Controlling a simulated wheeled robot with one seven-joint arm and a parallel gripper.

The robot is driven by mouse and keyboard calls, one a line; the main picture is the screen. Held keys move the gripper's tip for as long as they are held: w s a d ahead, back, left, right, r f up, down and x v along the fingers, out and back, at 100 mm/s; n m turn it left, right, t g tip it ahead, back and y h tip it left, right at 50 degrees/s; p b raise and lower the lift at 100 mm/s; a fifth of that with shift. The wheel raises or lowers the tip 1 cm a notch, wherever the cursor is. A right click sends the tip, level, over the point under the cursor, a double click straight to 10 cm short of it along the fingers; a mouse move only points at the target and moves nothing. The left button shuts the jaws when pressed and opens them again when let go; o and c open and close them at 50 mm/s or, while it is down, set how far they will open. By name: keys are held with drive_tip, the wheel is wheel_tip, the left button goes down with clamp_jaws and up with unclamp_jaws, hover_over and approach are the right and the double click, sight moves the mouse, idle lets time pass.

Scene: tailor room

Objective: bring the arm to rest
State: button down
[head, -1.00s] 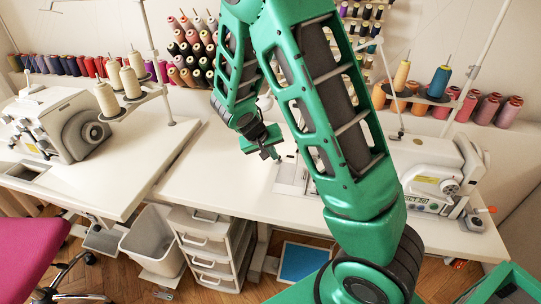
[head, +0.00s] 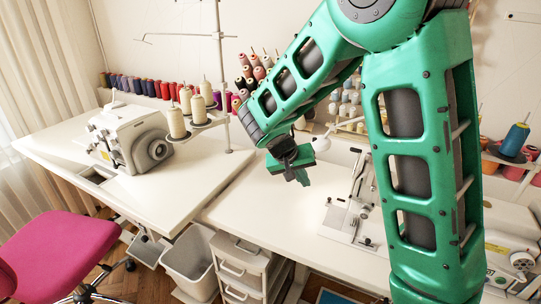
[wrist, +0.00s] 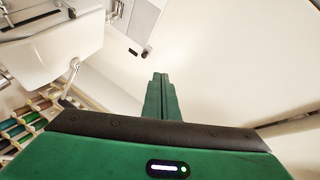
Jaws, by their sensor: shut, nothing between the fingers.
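My green arm fills the right half of the head view, bent at a high elbow. My gripper (head: 300,178) hangs at its end above the white table (head: 262,207), left of the sewing machine at the right. In the wrist view, my gripper's green fingers (wrist: 162,98) are together with nothing between them. They are apart from any object.
A serger (head: 130,138) stands on the left table. Cream thread cones (head: 187,112) stand beside it. A sewing machine (head: 360,205) is partly hidden behind my arm. A pink chair (head: 60,250), grey bin (head: 188,262) and drawer unit (head: 240,268) are below.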

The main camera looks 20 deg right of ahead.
drive_tip(key=s+r+n+t+y, duration=0.1)
drive_tip(key=s+r+n+y, duration=0.15)
drive_tip(key=s+r, duration=0.35)
drive_tip(key=s+r+n+t+y, duration=0.1)
drive_tip(key=s+r+n+y, duration=0.15)
drive_tip(key=s, duration=0.65)
drive_tip(key=s+d+m+g, duration=0.2)
drive_tip(key=s+d, duration=0.3)
drive_tip(key=s, duration=0.3)
drive_tip(key=s+d+m+g+y, duration=0.1)
drive_tip(key=s+d+m+g, duration=0.1)
drive_tip(key=s+d+m, duration=0.3)
drive_tip(key=s+f, duration=0.1)
drive_tip(key=s, duration=0.3)
drive_tip(key=shift+d+g, duration=0.2)
drive_tip(key=shift+g, duration=0.2)
drive_tip(key=shift+w+f, duration=0.2)
drive_tip(key=shift+w, duration=0.45)
